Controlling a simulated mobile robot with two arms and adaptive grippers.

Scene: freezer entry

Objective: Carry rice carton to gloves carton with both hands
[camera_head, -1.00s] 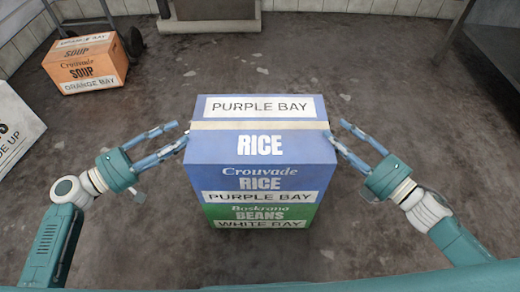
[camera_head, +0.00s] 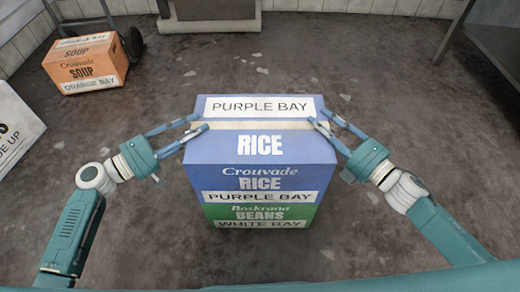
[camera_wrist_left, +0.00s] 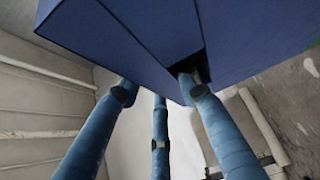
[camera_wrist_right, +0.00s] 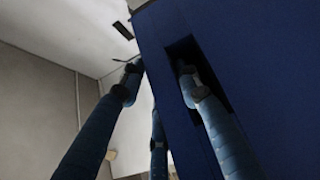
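The rice carton (camera_head: 262,172) is blue, with a white PURPLE BAY label and a tan tape strip on top. It rests on a green beans carton (camera_head: 260,215). My left gripper (camera_head: 201,124) is at its left side, fingers spread at the upper edge. In the left wrist view, one finger of the left gripper (camera_wrist_left: 160,90) reaches into a dark handle slot in the blue wall. My right gripper (camera_head: 320,118) is at the right side, fingers spread. In the right wrist view, one finger of the right gripper (camera_wrist_right: 158,80) is in a similar slot. I cannot identify a gloves carton.
An orange soup carton (camera_head: 88,68) stands at the back left beside a dark wheel (camera_head: 133,41). A white carton (camera_head: 15,130), its text cut off, is at the left edge. Metal furniture (camera_head: 490,60) stands at the back right. The grey floor around the stack is clear.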

